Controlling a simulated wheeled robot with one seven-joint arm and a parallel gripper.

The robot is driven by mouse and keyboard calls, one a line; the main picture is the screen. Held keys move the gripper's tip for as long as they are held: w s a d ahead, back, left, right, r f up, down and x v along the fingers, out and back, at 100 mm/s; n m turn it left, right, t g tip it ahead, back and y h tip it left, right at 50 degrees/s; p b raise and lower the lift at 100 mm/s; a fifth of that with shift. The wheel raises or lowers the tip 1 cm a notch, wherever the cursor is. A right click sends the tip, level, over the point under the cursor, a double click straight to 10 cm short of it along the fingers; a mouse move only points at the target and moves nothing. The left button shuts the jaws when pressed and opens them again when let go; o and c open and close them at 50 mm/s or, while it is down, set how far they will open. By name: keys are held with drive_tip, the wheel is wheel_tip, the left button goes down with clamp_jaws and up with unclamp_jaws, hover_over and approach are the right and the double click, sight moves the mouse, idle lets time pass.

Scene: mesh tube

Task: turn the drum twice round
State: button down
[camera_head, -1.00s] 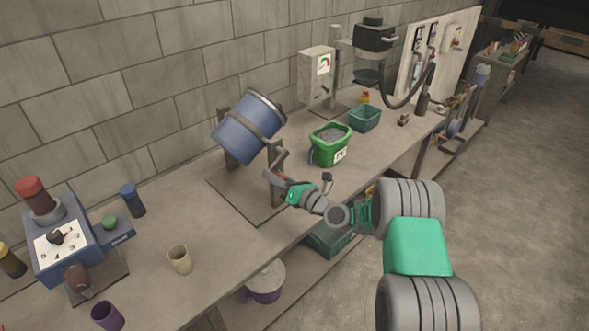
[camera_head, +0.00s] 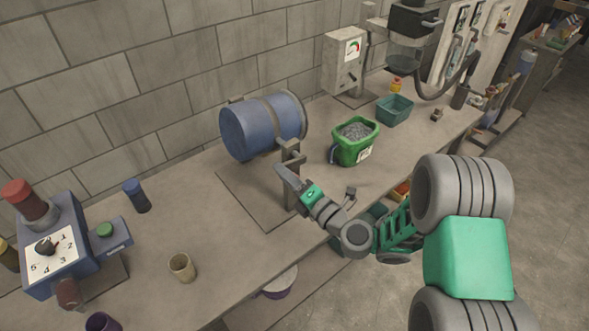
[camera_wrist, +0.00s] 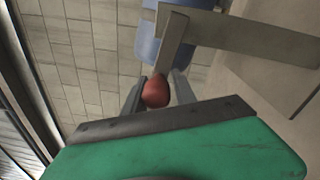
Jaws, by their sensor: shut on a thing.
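The blue drum (camera_head: 262,125) lies nearly level in its stand (camera_head: 291,160) on the bench, with a grey band around it. Part of it also shows in the wrist view (camera_wrist: 150,48). My gripper (camera_head: 284,174) is at the front of the stand, on the crank side. In the wrist view, my gripper's fingers (camera_wrist: 158,88) are on either side of the red crank knob (camera_wrist: 156,92) and shut on it. The grey crank arm (camera_wrist: 172,45) runs up from the knob. In the head view the knob is hidden by my gripper.
A green bucket of grey grit (camera_head: 356,143) stands right of the drum, with a teal bin (camera_head: 394,109) behind it. A dial box (camera_head: 55,250) and a beige cup (camera_head: 182,267) are at left. The bench between cup and stand is clear.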

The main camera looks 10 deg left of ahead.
drive_tip(key=shift+w+d+r, duration=0.1)
drive_tip(key=shift+w+r, duration=0.2)
drive_tip(key=shift+r, duration=0.3)
drive_tip(key=c, duration=1.4)
unclamp_jaws()
drive_tip(key=shift+o, duration=1.4)
drive_tip(key=shift+w+d+f, duration=0.15)
drive_tip(key=shift+f, duration=0.2)
